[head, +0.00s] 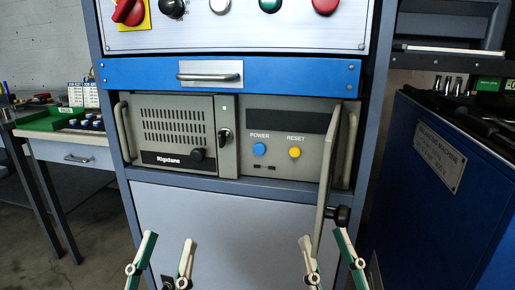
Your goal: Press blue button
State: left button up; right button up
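The blue button (259,149) is small and round, under the label POWER on the grey control unit in the cabinet. A yellow button (294,152) under the label RESET sits to its right. My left gripper (163,262) is open and empty at the bottom left, in front of the cabinet's lower panel. My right gripper (332,260) is open and empty at the bottom right. Both are below the buttons in the picture and touch neither.
A narrow grey door (336,170) stands swung open right of the buttons, with a black knob (343,215) near its lower end. A blue drawer (230,76) with a metal handle is above. A workbench (75,152) is at left, a blue machine (425,190) at right.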

grip_shut()
dwell(1.4)
